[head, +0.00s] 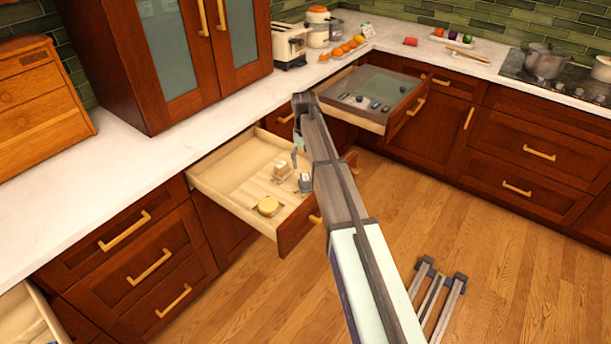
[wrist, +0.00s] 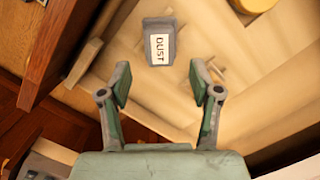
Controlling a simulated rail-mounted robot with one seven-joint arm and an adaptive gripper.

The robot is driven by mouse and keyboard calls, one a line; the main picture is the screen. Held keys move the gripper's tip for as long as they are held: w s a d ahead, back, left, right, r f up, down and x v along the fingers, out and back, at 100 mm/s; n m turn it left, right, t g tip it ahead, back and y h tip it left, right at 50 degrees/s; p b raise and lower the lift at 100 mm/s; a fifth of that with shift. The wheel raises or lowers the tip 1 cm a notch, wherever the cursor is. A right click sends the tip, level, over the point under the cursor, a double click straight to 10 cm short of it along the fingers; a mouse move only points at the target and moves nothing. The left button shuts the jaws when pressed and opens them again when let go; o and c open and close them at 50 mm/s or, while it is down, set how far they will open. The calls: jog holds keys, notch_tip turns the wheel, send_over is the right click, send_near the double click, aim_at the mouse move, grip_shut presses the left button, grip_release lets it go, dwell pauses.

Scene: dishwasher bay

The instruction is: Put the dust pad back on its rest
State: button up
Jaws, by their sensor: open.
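The dust pad (wrist: 160,45), a small grey block with a white label reading "DUST", lies in the open pale wooden drawer (head: 230,166). It looks like the grey block with a white face (head: 305,183) in the head view. My gripper (wrist: 160,86) is open and empty, pointing into the drawer. In the wrist view, its fingertips are just below the pad, one to each side, with no visible contact. In the head view, my gripper (head: 297,153) is small and partly hidden by my arm. I cannot tell which thing is the pad's rest.
The drawer's dark front (head: 299,228) is a nearby edge. Another open drawer (head: 372,92) holding small items is beyond. The drawer's left part is bare.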

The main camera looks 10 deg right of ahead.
aim_at(305, 174)
jog(key=shift+w+r+b, duration=0.15)
jog(key=shift+r+b, duration=0.05)
jog(key=shift+r, duration=1)
jog(key=shift+w+r+b, duration=0.15)
jog(key=shift+r+b, duration=0.05)
jog(key=shift+r, duration=0.95)
